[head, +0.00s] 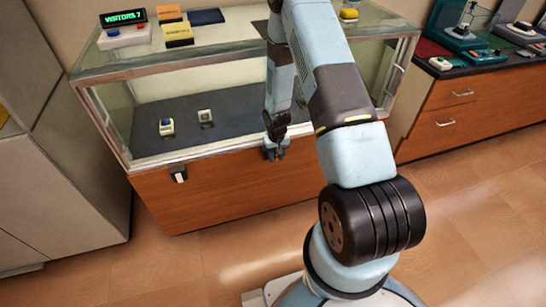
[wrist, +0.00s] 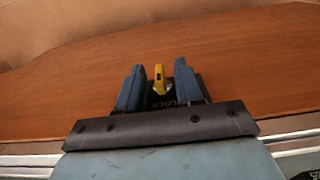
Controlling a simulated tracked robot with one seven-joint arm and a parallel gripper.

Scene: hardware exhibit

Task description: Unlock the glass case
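The glass case (head: 230,190) is a metal-framed display case with a wood lower front, in the middle of the head view. In the wrist view, a yellow upright piece (wrist: 159,78) sits on a black plate with light lettering, against the wood front. The lettering is too small to read surely. My gripper (head: 275,152) is at the wood front, just below the glass, and hides that spot in the head view. In the wrist view my gripper (wrist: 159,70) is open, its blue fingers on either side of the yellow piece, with a gap at each side.
A small black-and-white fitting (head: 179,175) is on the wood front, further left. Two small devices (head: 166,127) (head: 205,116) stand inside the case. A grey cabinet (head: 45,200) stands at left, a drawer cabinet (head: 460,107) at right. Floor in front is clear.

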